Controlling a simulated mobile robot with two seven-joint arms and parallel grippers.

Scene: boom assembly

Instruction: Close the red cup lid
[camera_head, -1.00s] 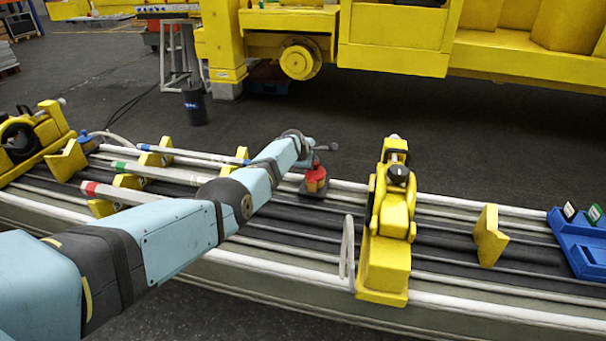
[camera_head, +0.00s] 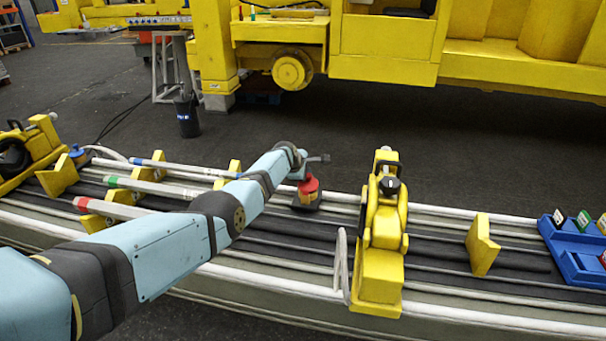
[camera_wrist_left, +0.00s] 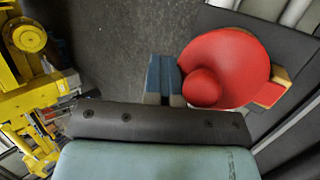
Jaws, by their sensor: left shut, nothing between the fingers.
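The red cup (camera_head: 307,195) with its red lid (camera_head: 308,183) stands on a dark base on the rail bench. In the left wrist view the lid (camera_wrist_left: 240,55) is a round red disc, with a red ball-shaped part (camera_wrist_left: 202,87) at its edge beside the fingers. An orange-brown and red piece shows past the disc; I cannot tell how far the lid is open. My left gripper (camera_head: 319,158) is just above and behind the cup. Its blue-grey fingers (camera_wrist_left: 164,80) are shut and empty, close beside the ball part. My right gripper is out of view.
A yellow clamp device (camera_head: 380,240) stands right of the cup. Yellow holders with striped bars (camera_head: 160,188) lie to the left, partly behind my left arm. A yellow block (camera_head: 482,245) and a blue tray (camera_head: 575,250) are at the right.

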